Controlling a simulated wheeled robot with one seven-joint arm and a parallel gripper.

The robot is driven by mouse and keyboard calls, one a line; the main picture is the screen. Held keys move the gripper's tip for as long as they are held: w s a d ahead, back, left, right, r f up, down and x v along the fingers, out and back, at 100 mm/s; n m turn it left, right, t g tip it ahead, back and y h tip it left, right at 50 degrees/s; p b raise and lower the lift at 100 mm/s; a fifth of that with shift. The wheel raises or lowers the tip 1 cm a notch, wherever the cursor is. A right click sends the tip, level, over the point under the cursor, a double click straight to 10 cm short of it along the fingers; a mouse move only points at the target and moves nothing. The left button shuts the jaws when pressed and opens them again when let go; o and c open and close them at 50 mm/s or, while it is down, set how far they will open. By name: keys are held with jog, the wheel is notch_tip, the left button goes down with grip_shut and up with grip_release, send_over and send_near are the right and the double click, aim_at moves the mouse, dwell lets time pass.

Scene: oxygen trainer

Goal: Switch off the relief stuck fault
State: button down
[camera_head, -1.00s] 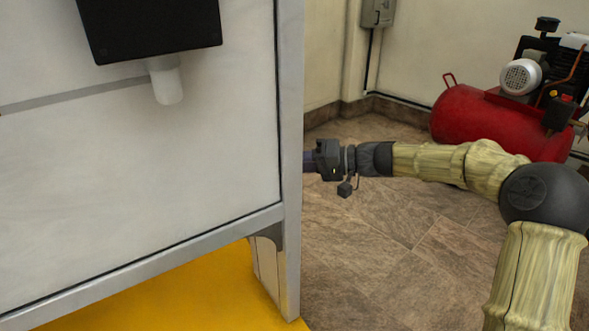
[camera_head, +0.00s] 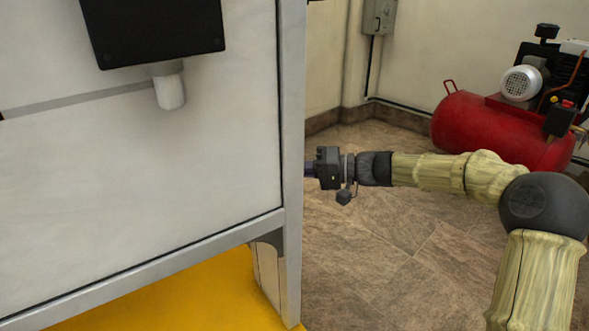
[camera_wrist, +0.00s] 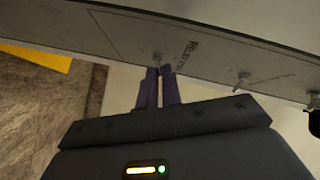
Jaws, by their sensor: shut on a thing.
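In the wrist view a grey panel face (camera_wrist: 110,28) runs across the top. A small metal toggle switch (camera_wrist: 157,56) stands on it, beside printed lettering that seems to begin "RELIEF ST". My gripper (camera_wrist: 159,71) has its two purple fingers close together at this toggle, shut on its lever. The tips hide part of the lever, and its exact tilt is hard to tell. In the head view my gripper (camera_head: 310,170) is at the right edge of the panel cabinet (camera_head: 292,120), its fingertips hidden behind that edge.
A second toggle (camera_wrist: 243,79) and a dark part at the right edge stand farther along the panel. A red compressor (camera_head: 480,128) stands at the back right. A grey wall box (camera_head: 379,16) hangs behind. Tiled floor (camera_head: 400,240) beside the cabinet is clear.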

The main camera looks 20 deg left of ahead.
jog(key=shift+f+m+t+y+p, duration=0.3)
jog(key=shift+f+m+y+p, duration=0.15)
jog(key=shift+m+y, duration=0.8)
jog(key=shift+f+m+t+y+p, duration=0.35)
jog(key=shift+f+m+y, duration=0.25)
jog(key=shift+m+y, duration=0.65)
jog(key=shift+f+m+t+y+p, duration=0.25)
jog(key=shift+f+m+y+p, duration=0.4)
jog(key=shift+m, duration=0.95)
jog(key=c, duration=1.6)
grip_release()
jog(key=shift+y, duration=0.25)
jog(key=shift+r, duration=0.1)
